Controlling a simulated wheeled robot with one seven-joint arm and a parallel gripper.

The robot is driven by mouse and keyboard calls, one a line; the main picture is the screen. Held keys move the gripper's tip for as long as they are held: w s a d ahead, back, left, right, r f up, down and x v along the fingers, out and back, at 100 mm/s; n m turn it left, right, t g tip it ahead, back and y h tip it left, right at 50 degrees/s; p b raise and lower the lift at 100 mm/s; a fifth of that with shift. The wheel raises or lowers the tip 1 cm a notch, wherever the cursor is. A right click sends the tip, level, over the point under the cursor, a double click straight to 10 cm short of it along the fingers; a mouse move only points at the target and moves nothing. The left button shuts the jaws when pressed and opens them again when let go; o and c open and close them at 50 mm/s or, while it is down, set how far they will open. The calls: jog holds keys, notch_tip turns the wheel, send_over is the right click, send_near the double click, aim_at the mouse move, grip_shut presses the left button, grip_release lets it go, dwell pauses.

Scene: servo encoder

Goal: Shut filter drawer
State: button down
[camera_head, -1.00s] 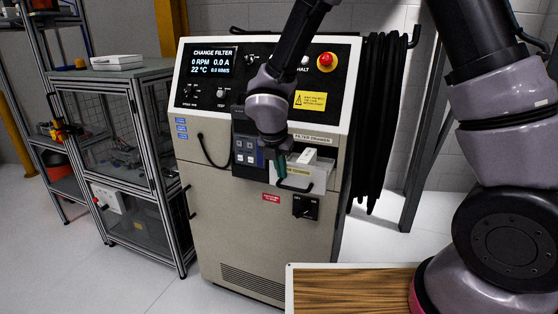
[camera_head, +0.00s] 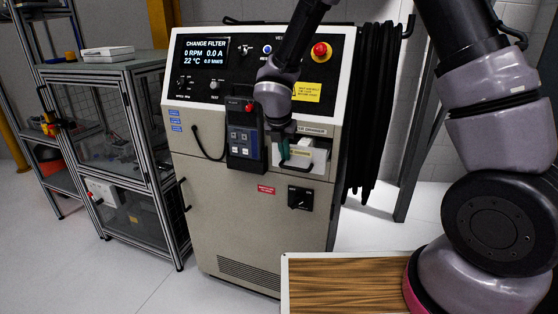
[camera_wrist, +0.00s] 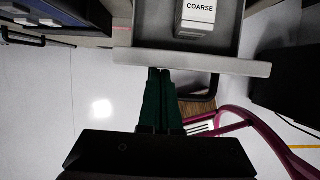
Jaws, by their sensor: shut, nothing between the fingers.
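The filter drawer (camera_head: 318,168) stands partly out of the beige machine's front, under the "filter drawer" label. In the wrist view the drawer's front edge (camera_wrist: 225,64) crosses the top, with a dark bar handle (camera_wrist: 205,97) in front of it. A white box marked "COARSE" (camera_wrist: 197,14) lies in the drawer; it also shows in the head view (camera_head: 306,143). My gripper (camera_head: 283,158) is shut and empty. In the wrist view its green fingertips (camera_wrist: 160,72) are at the drawer's front, left of the handle; they seem to touch it.
A dark pendant with buttons (camera_head: 243,138) hangs left of the drawer. A rotary switch (camera_head: 300,198) sits below it. Black hoses (camera_head: 376,100) hang at the machine's right side. A wood-topped table (camera_head: 345,285) stands in front. A framed cabinet (camera_head: 115,150) is at the left.

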jog(key=w+d, duration=0.1)
jog(key=w, duration=0.2)
jog(key=w+d, duration=0.1)
jog(key=w, duration=0.2)
jog(key=w+d, duration=0.1)
jog(key=w, duration=0.2)
jog(key=shift+d, duration=0.15)
jog(key=shift+w, duration=0.1)
jog(key=shift+r, duration=0.1)
